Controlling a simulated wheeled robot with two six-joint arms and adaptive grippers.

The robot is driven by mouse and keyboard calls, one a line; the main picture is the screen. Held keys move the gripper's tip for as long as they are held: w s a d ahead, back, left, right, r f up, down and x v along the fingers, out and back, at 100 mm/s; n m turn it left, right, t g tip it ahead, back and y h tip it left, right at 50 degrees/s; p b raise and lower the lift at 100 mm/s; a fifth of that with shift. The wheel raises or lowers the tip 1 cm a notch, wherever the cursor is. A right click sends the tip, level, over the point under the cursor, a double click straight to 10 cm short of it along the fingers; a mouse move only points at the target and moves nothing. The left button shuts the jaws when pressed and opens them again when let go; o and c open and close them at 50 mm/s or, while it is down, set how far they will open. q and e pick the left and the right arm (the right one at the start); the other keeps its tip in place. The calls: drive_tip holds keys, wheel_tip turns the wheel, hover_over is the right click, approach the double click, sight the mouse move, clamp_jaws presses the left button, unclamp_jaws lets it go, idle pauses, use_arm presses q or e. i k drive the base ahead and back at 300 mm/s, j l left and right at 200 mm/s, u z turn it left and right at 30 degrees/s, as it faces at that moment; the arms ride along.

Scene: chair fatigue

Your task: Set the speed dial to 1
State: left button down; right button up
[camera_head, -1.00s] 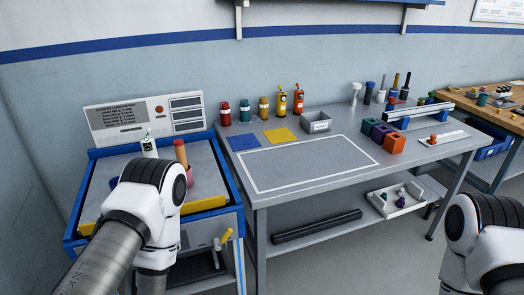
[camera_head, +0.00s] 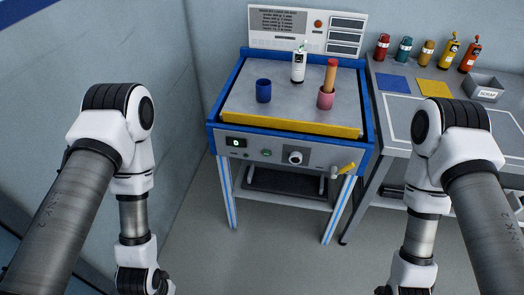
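The machine (camera_head: 212,137) is a blue-framed stand with a grey top and a front control panel. The round white and black dial (camera_head: 295,157) sits on that panel, right of centre. I cannot read the dial's markings. My two arms hang on either side, well short of the panel. Neither gripper's fingers show; they are below the picture or hidden by the arm links.
A blue cup (camera_head: 263,91), a white bottle (camera_head: 298,67) and a pink cup (camera_head: 326,98) holding a wooden-looking handle stand on the machine's top. A yellow bar (camera_head: 290,126) runs along its front edge. A yellow-handled lever (camera_head: 346,168) sticks out at right. Floor in front is clear.

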sight(296, 157)
drive_tip(key=l+z, duration=0.35)
drive_tip(key=l, duration=0.15)
drive_tip(key=l+z, duration=0.35)
drive_tip(key=l, duration=0.2)
drive_tip(key=i+j, duration=0.05)
